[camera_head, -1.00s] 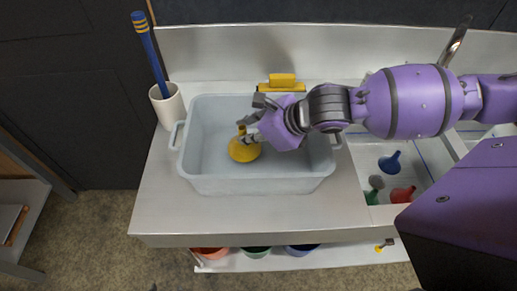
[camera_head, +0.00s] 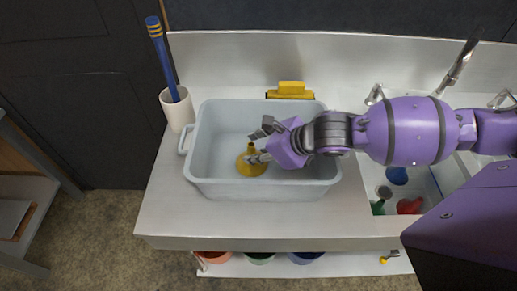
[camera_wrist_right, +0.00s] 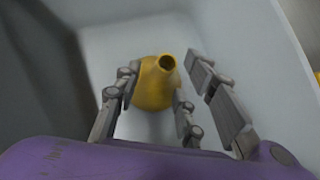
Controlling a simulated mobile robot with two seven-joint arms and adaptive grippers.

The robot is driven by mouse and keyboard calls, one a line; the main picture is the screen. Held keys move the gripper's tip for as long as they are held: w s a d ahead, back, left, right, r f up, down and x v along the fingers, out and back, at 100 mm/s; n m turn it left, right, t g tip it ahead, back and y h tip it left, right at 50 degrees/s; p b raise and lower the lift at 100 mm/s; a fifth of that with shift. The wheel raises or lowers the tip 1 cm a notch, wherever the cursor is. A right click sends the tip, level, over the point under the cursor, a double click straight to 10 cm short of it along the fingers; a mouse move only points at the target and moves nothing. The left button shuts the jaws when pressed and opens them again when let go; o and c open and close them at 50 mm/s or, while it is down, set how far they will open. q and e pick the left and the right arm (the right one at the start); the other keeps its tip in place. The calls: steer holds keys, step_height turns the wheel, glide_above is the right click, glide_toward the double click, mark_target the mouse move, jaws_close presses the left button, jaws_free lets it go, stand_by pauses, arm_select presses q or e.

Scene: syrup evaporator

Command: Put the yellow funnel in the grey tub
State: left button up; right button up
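The yellow funnel (camera_head: 252,165) is inside the grey tub (camera_head: 262,189), with its wide end down and its spout up. It appears to rest on the tub's floor. My right gripper (camera_head: 262,144) reaches into the tub from the right, beside the funnel's spout. In the right wrist view the funnel (camera_wrist_right: 157,82) shows beyond and between the spread fingers of the right gripper (camera_wrist_right: 165,90), which are open and do not appear to grip it. My left gripper is not in view.
A white cup (camera_head: 178,108) with a blue-handled brush (camera_head: 161,58) stands left of the tub. A yellow-topped tool (camera_head: 291,89) lies behind it. At right, a sink holds blue (camera_head: 397,175) and red (camera_head: 409,206) funnels. The counter's front strip is clear.

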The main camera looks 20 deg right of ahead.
steer(key=shift+s+d+r, duration=0.2)
steer(key=shift+d+r, duration=0.1)
steer(key=shift+r, duration=0.1)
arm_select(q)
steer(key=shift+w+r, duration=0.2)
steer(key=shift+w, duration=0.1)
arm_select(e)
steer(key=v, duration=1.1)
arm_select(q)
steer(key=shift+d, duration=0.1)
arm_select(e)
steer(key=shift+a, duration=0.1)
